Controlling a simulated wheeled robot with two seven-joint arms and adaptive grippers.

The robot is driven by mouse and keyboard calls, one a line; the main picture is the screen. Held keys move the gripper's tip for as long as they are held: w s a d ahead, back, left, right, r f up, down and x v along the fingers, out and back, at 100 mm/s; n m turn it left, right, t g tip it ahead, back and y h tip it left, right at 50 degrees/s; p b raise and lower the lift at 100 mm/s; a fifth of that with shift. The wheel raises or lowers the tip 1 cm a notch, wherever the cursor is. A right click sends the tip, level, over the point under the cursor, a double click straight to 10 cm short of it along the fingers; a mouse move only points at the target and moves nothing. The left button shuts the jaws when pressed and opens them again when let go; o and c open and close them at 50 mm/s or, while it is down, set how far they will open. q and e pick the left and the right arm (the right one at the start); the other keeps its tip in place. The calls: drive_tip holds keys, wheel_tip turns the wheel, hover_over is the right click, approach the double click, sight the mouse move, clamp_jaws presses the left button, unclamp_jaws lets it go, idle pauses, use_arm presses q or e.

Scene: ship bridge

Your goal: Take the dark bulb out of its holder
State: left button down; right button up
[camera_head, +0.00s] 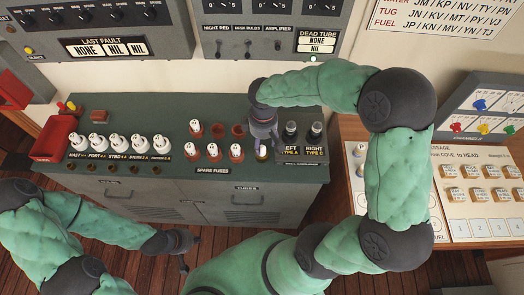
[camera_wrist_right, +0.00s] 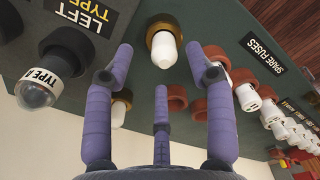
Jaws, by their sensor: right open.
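The left bulb (camera_wrist_right: 38,92) also shows in the right wrist view, with a clear glass dome. Which bulb is dark, I cannot tell. My right gripper (camera_head: 262,147) is open and points down just left of the bulbs. Its purple fingers (camera_wrist_right: 160,75) are spread and empty, beside a white-tipped piece in a brass ring (camera_wrist_right: 164,46). My left gripper (camera_head: 190,254) is open and empty, in front of the console.
Spare fuses (camera_head: 213,151) stand in red-brown sockets just left of my right gripper, some sockets empty. A row of white fuses (camera_head: 113,143) and a red tray (camera_head: 54,136) are further left. A table with cards (camera_head: 470,225) stands at the right.

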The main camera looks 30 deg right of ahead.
sight(262, 146)
drive_tip(key=f, duration=0.4)
drive_tip(key=shift+a+f+b, duration=0.2)
drive_tip(key=shift+a+b, duration=0.05)
drive_tip(key=shift+b, duration=0.1)
drive_tip(key=c, duration=0.9)
drive_tip(key=shift+c, duration=0.2)
